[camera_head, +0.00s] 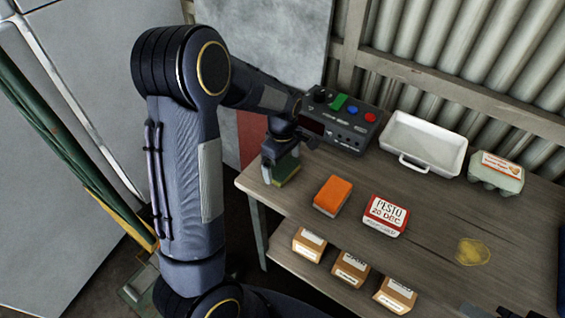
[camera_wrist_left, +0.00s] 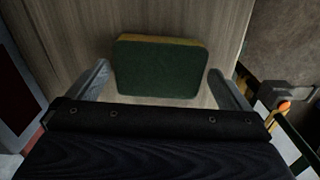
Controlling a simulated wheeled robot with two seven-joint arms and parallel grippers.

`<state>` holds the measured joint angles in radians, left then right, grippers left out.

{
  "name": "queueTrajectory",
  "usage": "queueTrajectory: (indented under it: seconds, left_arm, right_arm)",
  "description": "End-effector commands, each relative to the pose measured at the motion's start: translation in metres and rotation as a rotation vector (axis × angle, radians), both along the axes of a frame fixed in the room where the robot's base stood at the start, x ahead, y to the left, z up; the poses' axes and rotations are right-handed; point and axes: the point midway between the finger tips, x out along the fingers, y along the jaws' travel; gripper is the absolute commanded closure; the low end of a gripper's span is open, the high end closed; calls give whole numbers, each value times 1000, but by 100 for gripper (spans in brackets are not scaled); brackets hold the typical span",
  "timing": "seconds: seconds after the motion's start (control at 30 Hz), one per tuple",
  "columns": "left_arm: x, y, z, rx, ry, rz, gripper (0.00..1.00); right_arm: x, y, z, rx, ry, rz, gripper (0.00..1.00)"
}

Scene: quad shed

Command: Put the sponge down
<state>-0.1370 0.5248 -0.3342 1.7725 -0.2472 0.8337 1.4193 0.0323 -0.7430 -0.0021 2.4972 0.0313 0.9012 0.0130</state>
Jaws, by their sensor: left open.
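The sponge (camera_wrist_left: 158,68), green on top with a yellow edge, lies flat on the wooden table (camera_wrist_left: 80,30) in the left wrist view. In the head view the sponge (camera_head: 287,170) shows at the table's left end, partly hidden by my left gripper (camera_head: 280,172). The left gripper is open. In the wrist view its two fingers (camera_wrist_left: 160,85) stand on either side of the sponge, with a visible gap at each side. My right gripper (camera_head: 490,312) seems to show only as a dark bit at the bottom edge of the head view; its jaws cannot be made out.
A control box (camera_head: 342,122) with coloured buttons stands behind the gripper. Several cardboard boxes (camera_head: 350,269) sit below the front edge.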

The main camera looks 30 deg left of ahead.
Motion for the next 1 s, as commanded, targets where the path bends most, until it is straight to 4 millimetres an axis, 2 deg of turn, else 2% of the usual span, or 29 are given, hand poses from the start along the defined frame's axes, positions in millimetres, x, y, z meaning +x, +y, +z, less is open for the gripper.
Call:
queueTrajectory:
  seconds: [0.03, 0.3, 0.47, 0.57, 0.67, 0.8, 0.9, 1.0]
  left_arm:
    - [2, 0, 12, -1, -10, 0, 0]
    - [0, 1, 58, -1, -8, -1, 0]
    - [-3, 1, 74, -9, -11, -11, 0]
    - [-17, -1, 87, -50, -39, -74, 0]
    - [-47, -6, 109, -120, -113, -217, 0]
    - [-104, -22, 139, -184, -279, -509, 0]
    - [-145, -36, 152, -171, -407, -728, 0]
    - [-179, -50, 155, -121, -513, -921, 0]
  right_arm:
    - [0, 0, 2, 0, 0, 0, 64]
    - [0, 0, 2, 0, -1, 0, 64]
    - [0, 0, 2, 0, -1, 0, 64]
    - [0, 0, 2, 0, -1, 0, 64]
    - [0, 0, 2, 0, -1, 0, 64]
    - [0, 0, 2, 0, -1, 0, 64]
    - [0, 0, 2, 0, -1, 0, 64]
    - [0, 0, 2, 0, -1, 0, 64]
